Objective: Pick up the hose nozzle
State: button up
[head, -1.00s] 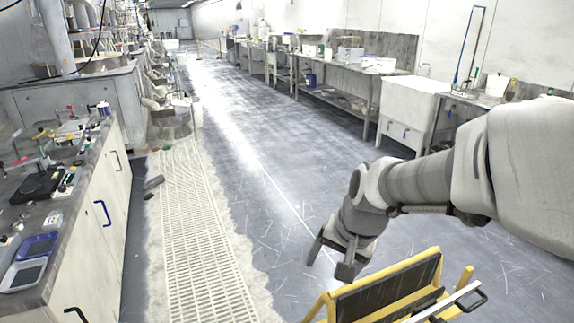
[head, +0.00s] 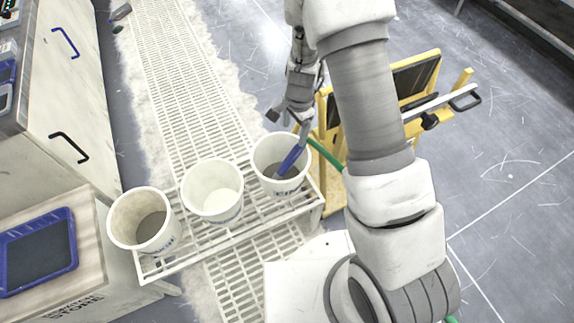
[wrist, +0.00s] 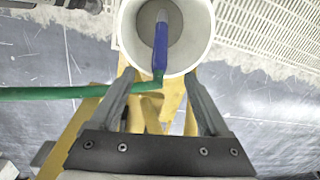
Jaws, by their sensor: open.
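The hose nozzle (head: 290,158) is a blue piece with a grey end. It leans in the rightmost white bucket (head: 262,160), its lower end inside. A green hose (head: 325,153) runs from it to the right, partly behind my arm. In the wrist view the nozzle (wrist: 160,45) lies across the bucket's rim, and the green hose (wrist: 60,93) leads left. My gripper (head: 288,119) is open and empty, near the nozzle's upper end. In the wrist view the fingers (wrist: 159,80) straddle the line of the nozzle, with clear space on both sides.
Two more white buckets (head: 212,190) (head: 145,222) stand on a slatted white rack (head: 240,228). A yellow frame (head: 334,150) with dark boards is close behind my arm. A cabinet (head: 75,95) with a blue tray (head: 38,252) is at left.

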aim_at(288, 159)
jog(key=f+b, duration=0.1)
jog(key=f, duration=0.3)
jog(key=f+b, duration=0.2)
jog(key=f, duration=0.3)
jog(key=w+f+b, duration=0.1)
jog(key=f, duration=0.3)
jog(key=shift+a+f+b, duration=0.25)
jog(key=shift+b, duration=0.05)
jog(key=shift+w+a+f+b, duration=0.15)
jog(key=shift+f+b, duration=0.3)
jog(key=shift+f, duration=0.45)
jog(key=shift+a+f+b, duration=0.2)
jog(key=shift+f+b, duration=0.2)
jog(key=shift+f, duration=0.45)
jog(key=shift+w+a+f+b, duration=0.15)
jog(key=shift+f+b, duration=0.3)
jog(key=shift+f, duration=0.45)
jog(key=shift+s+r, duration=0.1)
jog(key=shift+s, duration=0.05)
grip_shut()
